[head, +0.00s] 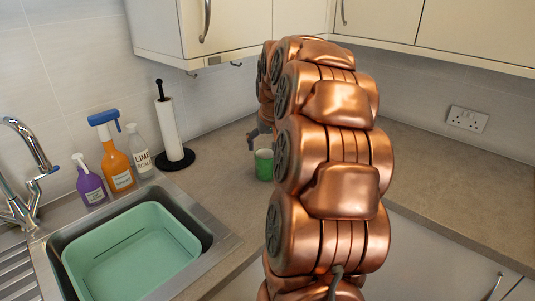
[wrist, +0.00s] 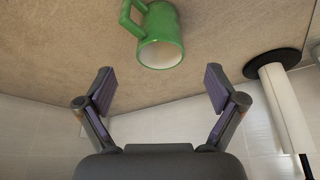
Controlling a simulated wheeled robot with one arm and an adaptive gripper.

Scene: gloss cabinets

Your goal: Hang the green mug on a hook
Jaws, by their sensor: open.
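The green mug (head: 264,166) stands on the worktop in the head view, partly hidden behind my copper arm. In the wrist view the green mug (wrist: 162,36) is at the top, with its open rim and pale inside facing the camera and its handle to the upper left. My gripper (wrist: 160,88) is open and empty, its two purple-padded fingers apart. The mug is beyond the fingertips, roughly centred on the gap, not between them. In the head view my gripper is mostly hidden by the arm. Dark hooks (head: 236,64) (head: 191,74) hang under the wall cabinet.
A paper towel roll (head: 170,130) on a black stand is left of the mug. Several bottles, including an orange spray bottle (head: 117,165), stand behind the sink with its green basin (head: 170,218). The worktop (head: 430,165) at right is clear. Wall cabinets (head: 165,28) overhang the back.

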